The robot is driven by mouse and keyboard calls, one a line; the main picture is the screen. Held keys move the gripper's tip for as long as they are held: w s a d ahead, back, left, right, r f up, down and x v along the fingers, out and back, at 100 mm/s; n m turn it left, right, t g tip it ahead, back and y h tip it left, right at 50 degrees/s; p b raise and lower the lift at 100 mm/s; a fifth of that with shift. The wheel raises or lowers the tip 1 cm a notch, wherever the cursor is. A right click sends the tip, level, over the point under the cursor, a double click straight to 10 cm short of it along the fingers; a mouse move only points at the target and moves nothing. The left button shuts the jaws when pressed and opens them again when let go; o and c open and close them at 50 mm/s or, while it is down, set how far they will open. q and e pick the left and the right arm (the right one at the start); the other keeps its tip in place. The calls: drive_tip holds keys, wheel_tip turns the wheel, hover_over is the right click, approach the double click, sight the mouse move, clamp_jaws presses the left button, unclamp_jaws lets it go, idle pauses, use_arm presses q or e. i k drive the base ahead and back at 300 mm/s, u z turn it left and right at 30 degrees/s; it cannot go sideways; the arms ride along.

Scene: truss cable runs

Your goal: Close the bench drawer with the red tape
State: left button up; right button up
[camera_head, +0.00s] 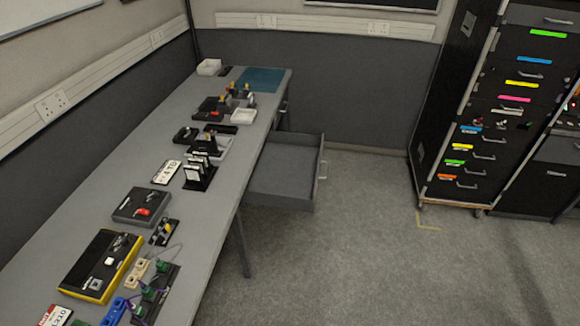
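A grey bench drawer (284,168) stands pulled out from under the right side of the long bench (95,205), toward the far end. Neither of my grippers is in view.
Electrical parts, boxes and a teal mat (262,79) lie on the bench. A tall dark cabinet (445,130) with colour-taped drawers stands at the right. The carpet floor (375,250) between bench and cabinet is clear. A bench leg (242,250) stands nearer than the drawer.

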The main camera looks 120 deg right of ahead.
sight(285, 173)
drive_tip(key=z, duration=0.05)
drive_tip(key=k, duration=1.05)
drive_tip(key=z, duration=3.95)
drive_tip(key=k, duration=0.55)
drive_tip(key=u, duration=0.7)
drive_tip(key=i, duration=1.65)
drive_tip(key=z, duration=0.55)
